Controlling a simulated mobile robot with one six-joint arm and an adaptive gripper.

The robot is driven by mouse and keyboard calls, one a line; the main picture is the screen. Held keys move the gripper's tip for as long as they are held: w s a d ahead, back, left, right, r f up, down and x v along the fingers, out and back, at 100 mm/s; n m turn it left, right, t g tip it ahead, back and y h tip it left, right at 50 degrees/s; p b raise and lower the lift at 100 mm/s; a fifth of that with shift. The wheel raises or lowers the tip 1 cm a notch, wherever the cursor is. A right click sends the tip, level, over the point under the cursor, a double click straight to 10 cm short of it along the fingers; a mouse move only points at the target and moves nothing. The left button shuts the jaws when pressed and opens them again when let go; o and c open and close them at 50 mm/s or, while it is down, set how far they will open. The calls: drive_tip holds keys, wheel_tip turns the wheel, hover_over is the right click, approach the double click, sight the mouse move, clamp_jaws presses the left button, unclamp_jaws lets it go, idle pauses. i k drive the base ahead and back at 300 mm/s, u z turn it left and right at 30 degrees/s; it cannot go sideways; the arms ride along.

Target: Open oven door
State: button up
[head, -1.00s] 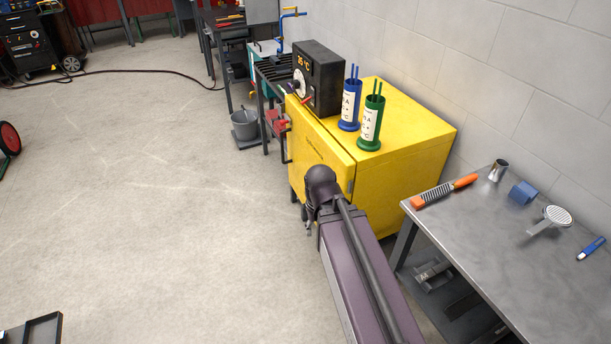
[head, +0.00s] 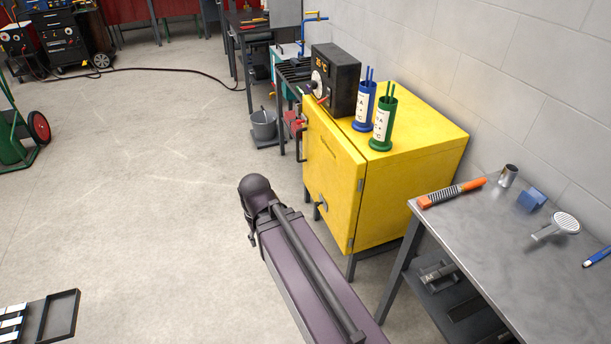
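The oven is a yellow cabinet (head: 415,185) on dark legs, right of centre in the head view. A grey hinge shows on the near edge. My arm reaches up from the bottom, and its end is left of the door, apart from it. Of my gripper (head: 251,230), only a small dark part shows below the wrist; its fingers are hidden, so its opening does not show.
On the oven stand a black control box (head: 336,80), a blue rod holder (head: 364,107) and a green one (head: 383,124). A grey metal table (head: 500,235) with tools is close on the right.

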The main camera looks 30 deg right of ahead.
sight(334, 167)
drive_tip(key=u, duration=0.1)
drive_tip(key=i, duration=1.05)
drive_tip(key=z, duration=1.35)
